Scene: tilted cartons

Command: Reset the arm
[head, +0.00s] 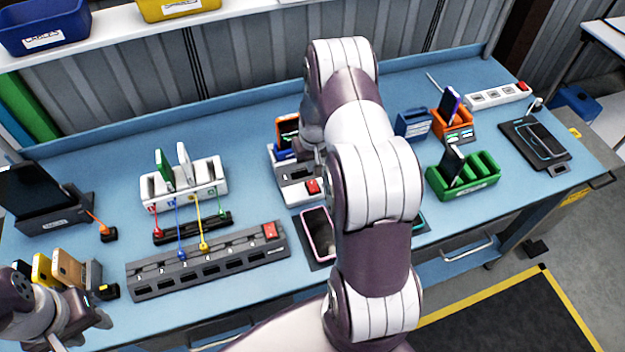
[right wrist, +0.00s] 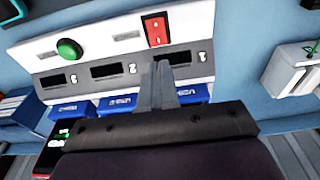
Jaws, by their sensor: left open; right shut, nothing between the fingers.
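My right arm (head: 375,190) reaches over the middle of the bench and hides its own gripper in the head view. In the right wrist view my right gripper (right wrist: 165,85) is shut and empty, its fingertips in front of a white panel (right wrist: 190,50). The panel has a green button (right wrist: 69,48), a red switch (right wrist: 157,30) and dark numbered slots. Blue blocks (right wrist: 120,104) sit below it; whether the fingertips touch anything I cannot tell. My left gripper (head: 58,342) is partly seen at the bottom left of the head view, open, near several phones.
A grey strip with numbered slots (head: 205,262), a white rack with cables (head: 208,190) and a pink-edged phone (head: 319,234) lie left of my right arm. A green tray (head: 484,183), an orange holder (head: 452,122) and a black pad (head: 534,145) stand to its right. Bare blue bench lies between them.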

